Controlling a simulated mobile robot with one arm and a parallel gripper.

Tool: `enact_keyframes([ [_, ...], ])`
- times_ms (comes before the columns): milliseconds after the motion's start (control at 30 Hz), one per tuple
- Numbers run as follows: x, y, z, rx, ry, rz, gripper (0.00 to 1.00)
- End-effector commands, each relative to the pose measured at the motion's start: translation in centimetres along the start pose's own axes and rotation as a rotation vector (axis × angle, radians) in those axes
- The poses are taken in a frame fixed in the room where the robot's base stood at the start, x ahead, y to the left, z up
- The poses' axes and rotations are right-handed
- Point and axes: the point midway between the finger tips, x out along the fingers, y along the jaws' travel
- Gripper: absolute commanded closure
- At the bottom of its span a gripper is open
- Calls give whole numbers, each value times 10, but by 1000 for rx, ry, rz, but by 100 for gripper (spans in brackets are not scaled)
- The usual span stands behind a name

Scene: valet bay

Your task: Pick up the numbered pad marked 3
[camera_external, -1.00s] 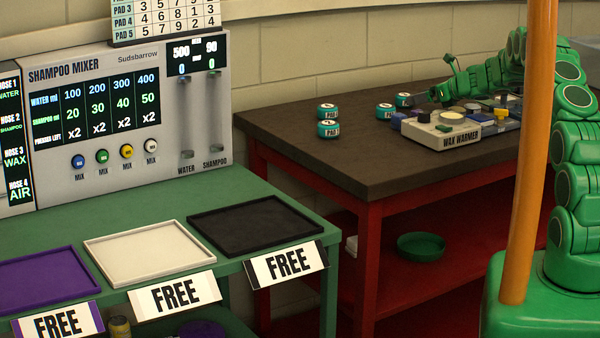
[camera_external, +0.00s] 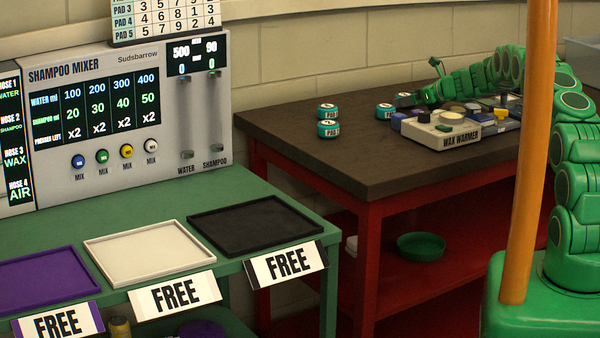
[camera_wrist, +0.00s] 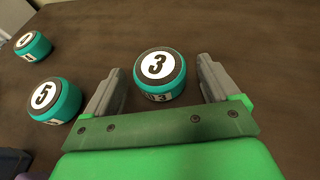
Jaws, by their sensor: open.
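The pad marked 3 (camera_wrist: 158,70) is a teal cylinder with a black top and a white number disc. It stands upright on the dark table, between the two grey fingers of my gripper (camera_wrist: 159,85) in the wrist view. My gripper is open, with a gap visible on both sides of the pad. In the external view my gripper (camera_external: 418,98) is low at the back of the table, beside a partly hidden teal pad (camera_external: 403,99) that looks like the same one.
A pad marked 5 (camera_wrist: 56,101) stands left of my gripper, with another pad (camera_wrist: 33,46) beyond it. In the external view, two more pads (camera_external: 328,129) stand farther left. The wax warmer (camera_external: 436,132) sits close in front of my gripper. The table's left front is clear.

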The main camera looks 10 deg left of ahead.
Motion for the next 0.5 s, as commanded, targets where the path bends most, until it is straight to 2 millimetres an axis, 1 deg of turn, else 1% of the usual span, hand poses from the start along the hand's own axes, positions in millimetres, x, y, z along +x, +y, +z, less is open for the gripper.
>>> enact_keyframes([
  [67,0,0,0,0,0,0,11],
  [100,0,0,0,0,0,0,14],
  [267,0,0,0,-1,0,0,39],
  [400,0,0,0,-1,0,0,60],
  [467,0,0,0,-1,0,0,70],
  [500,0,0,0,-1,0,0,71],
])
